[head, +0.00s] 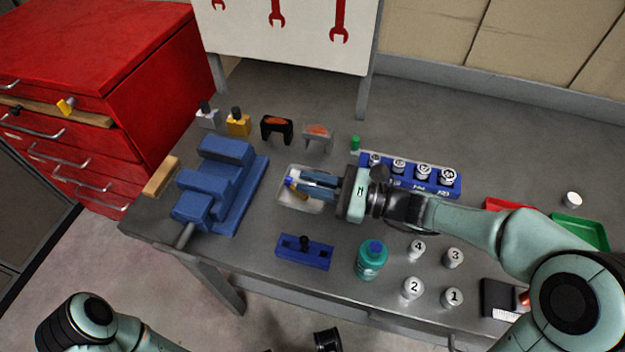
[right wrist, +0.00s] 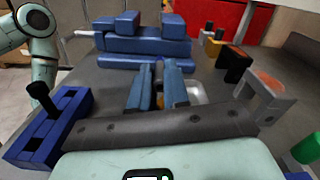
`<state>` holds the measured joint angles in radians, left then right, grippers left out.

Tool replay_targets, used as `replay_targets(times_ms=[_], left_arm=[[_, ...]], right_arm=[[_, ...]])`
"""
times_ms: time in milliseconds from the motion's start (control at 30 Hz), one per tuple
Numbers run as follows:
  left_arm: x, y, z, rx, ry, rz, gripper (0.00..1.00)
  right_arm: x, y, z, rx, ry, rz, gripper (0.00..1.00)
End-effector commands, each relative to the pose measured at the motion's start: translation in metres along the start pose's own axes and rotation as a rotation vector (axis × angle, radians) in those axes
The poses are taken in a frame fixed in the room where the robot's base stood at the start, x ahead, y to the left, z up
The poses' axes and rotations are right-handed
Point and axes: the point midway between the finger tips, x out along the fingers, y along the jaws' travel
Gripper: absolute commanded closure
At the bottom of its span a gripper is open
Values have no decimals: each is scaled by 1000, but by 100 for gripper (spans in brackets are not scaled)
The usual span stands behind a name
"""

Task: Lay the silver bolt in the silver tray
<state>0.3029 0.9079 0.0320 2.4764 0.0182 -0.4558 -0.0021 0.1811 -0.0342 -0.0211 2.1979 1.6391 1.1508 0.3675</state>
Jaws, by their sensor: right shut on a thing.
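The silver tray (head: 318,207) is a shallow pale tray in the middle of the bench, right of the blue vise. My right gripper (head: 300,182) reaches in from the right with its blue fingers over the tray. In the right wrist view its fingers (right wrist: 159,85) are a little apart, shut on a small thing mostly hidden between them. I cannot make out whether that thing is the silver bolt. An orange-yellow bit shows at the fingertips, and I cannot tell whether it is held or lies in the tray. My left arm shows at the lower left; its fingers are not visible.
The blue vise (head: 220,180) stands left of the tray. A blue block with a black knob (head: 304,252) and a teal bottle (head: 371,262) are in front. Several numbered white caps stand right of the bottle. A blue rack (head: 440,183) lies behind my right arm. A green tray (head: 580,230) is far right.

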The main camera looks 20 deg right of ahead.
Motion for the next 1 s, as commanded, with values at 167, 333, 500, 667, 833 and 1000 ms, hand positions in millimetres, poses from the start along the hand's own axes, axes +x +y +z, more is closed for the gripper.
replay_targets(times_ms=[167, 333, 500, 667, 833, 1000], left_arm=[[0, 0, -1, 0, 3, 0, 18], [0, 0, -1, 0, 3, 0, 18], [0, 0, -1, 0, 2, 0, 18], [0, 0, 0, 0, 1, 0, 18], [-3, 1, 3, 1, -8, 0, 18], [-5, 2, 8, 2, -20, 1, 18]], right_arm=[[0, 0, 0, 0, -1, 0, 100], [0, 0, 0, 0, -1, 0, 55], [0, 0, 0, 0, -1, 0, 55], [-3, 0, 0, 0, 1, -1, 55], [-26, -1, 1, 0, 1, -3, 55], [-55, -1, 1, 0, 2, -4, 55]])
